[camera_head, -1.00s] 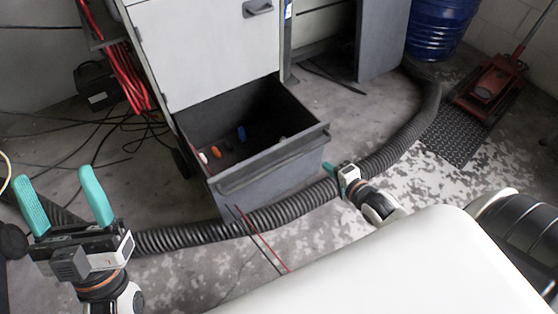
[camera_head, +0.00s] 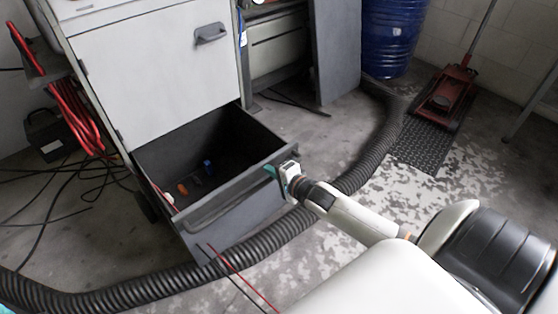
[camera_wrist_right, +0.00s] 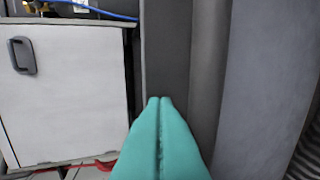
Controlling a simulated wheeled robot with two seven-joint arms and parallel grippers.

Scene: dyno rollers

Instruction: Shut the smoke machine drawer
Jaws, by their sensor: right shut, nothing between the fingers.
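The dark grey drawer (camera_head: 250,207) is pulled out from the bottom of the white cabinet (camera_head: 160,65). Its open top shows a few small coloured items inside, and a bar handle runs across its front. My right gripper (camera_head: 271,171) is at the right end of the drawer's front rim, and I cannot tell whether it touches. In the right wrist view its teal fingers (camera_wrist_right: 160,105) are shut together with nothing between them, in front of dark grey panels. The cabinet door (camera_wrist_right: 65,95) shows at left there. Only a teal sliver of my left gripper (camera_head: 4,309) shows at the bottom left corner.
A ribbed black hose (camera_head: 365,165) curves across the floor in front of the drawer. Red cables (camera_head: 75,105) hang left of the cabinet, with black cables on the floor. A blue barrel (camera_head: 390,40) and a red floor jack (camera_head: 445,92) stand at the back right.

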